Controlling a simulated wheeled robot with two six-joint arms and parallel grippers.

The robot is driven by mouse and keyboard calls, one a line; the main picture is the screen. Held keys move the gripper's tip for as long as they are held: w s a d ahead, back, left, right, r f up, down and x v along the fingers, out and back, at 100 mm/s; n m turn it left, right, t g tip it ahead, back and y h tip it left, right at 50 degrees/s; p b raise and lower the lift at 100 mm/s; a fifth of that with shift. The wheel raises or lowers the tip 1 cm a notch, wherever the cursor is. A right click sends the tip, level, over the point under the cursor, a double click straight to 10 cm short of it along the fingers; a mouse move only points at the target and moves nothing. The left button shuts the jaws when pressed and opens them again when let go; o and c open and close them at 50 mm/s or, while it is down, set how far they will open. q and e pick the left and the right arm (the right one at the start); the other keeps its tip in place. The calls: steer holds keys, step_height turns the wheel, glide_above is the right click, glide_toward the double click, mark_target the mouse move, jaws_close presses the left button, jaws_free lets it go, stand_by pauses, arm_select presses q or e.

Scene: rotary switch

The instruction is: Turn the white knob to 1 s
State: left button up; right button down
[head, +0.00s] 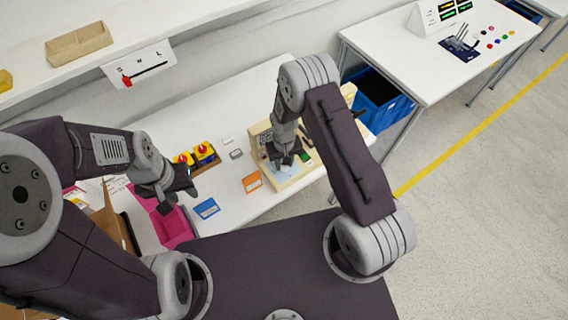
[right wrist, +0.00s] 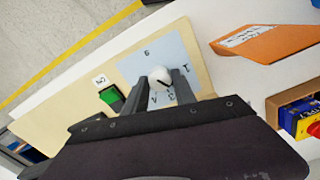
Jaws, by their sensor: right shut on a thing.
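The white knob (right wrist: 160,77) sits on a pale blue dial plate (right wrist: 135,64) with printed marks, fixed to a cream panel (right wrist: 193,45). My right gripper (right wrist: 164,88) is shut on the knob, with one finger on each side of it. In the head view my right gripper (head: 284,158) is over the cream panel (head: 262,140) and hides the knob. A dark line shows on the knob's face, but the printed marks are too small and partly covered to read its setting. My left gripper (head: 178,190) is away to the left, above a pink bin; its finger gap is unclear.
A green switch (right wrist: 111,97) is beside the dial. An orange card holder (head: 252,182) and a blue one (head: 206,209) stand on the white table. Red and yellow switches (head: 204,151) are at its back left. A pink bin (head: 172,228) is below my left gripper.

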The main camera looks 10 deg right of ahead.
steer(key=n+b, duration=0.1)
steer(key=n, duration=0.4)
steer(key=shift+n, duration=0.3)
steer(key=shift+n+b, duration=0.55)
steer(key=shift+n, duration=1.55)
steer(key=c, duration=1)
jaws_free()
steer(key=shift+r, duration=0.1)
step_height(320, 180, up, 9)
steer(key=shift+b, duration=0.7)
